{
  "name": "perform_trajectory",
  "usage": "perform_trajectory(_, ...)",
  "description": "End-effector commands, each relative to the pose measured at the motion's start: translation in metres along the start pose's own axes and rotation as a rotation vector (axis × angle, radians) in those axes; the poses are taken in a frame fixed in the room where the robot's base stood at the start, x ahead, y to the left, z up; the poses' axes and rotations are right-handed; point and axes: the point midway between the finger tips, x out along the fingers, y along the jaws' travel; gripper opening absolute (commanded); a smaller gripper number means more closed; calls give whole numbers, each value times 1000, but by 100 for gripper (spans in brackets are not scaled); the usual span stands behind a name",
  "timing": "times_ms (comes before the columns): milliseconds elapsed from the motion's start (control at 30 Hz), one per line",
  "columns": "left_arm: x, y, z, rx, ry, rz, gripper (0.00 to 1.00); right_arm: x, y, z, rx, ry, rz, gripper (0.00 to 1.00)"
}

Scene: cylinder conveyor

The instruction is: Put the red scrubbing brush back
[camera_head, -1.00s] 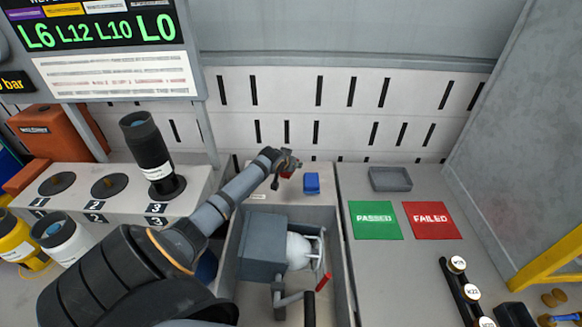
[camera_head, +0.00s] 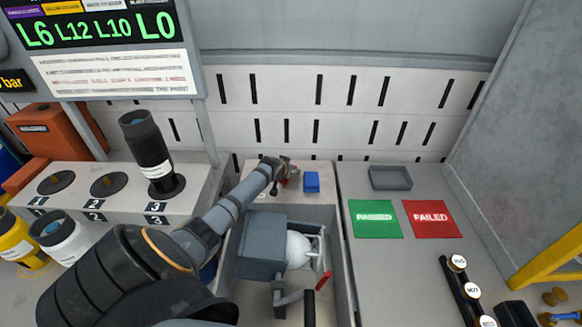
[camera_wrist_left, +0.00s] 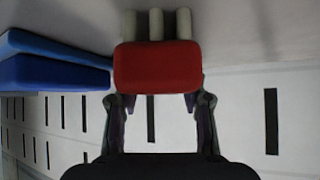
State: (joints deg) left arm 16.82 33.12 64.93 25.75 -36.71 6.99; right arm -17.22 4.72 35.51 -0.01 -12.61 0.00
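The red scrubbing brush (camera_wrist_left: 157,67) sits between the two fingers of my left gripper (camera_wrist_left: 160,103) in the left wrist view, with pale bristle tufts showing on its far side toward a grey surface. The fingers lie against both sides of it, and the gripper looks shut on it. In the head view my left gripper (camera_head: 283,178) is above the back ledge, and only a little of the red brush (camera_head: 295,182) shows. Whether the bristles touch the ledge I cannot tell. My right gripper is not in view.
A blue brush (camera_head: 311,182) lies close to the right of the red one; it also shows in the left wrist view (camera_wrist_left: 50,72). In front is a sunken basin (camera_head: 340,262) with a grey machine (camera_head: 262,246). A grey tray (camera_head: 390,178) stands farther right.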

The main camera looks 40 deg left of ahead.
Motion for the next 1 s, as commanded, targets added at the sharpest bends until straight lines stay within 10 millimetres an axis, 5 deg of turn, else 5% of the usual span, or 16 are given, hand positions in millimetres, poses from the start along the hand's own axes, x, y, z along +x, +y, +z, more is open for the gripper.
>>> perform_trajectory(100, 0, 0, 0, 0, 0, 0, 59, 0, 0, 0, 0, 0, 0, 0)
perform_trajectory(467, -7, -1, -3, 1, 0, -1, 59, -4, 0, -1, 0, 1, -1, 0)
perform_trajectory(1000, -114, -2, -4, 6, -1, -3, 59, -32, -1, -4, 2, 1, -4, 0)
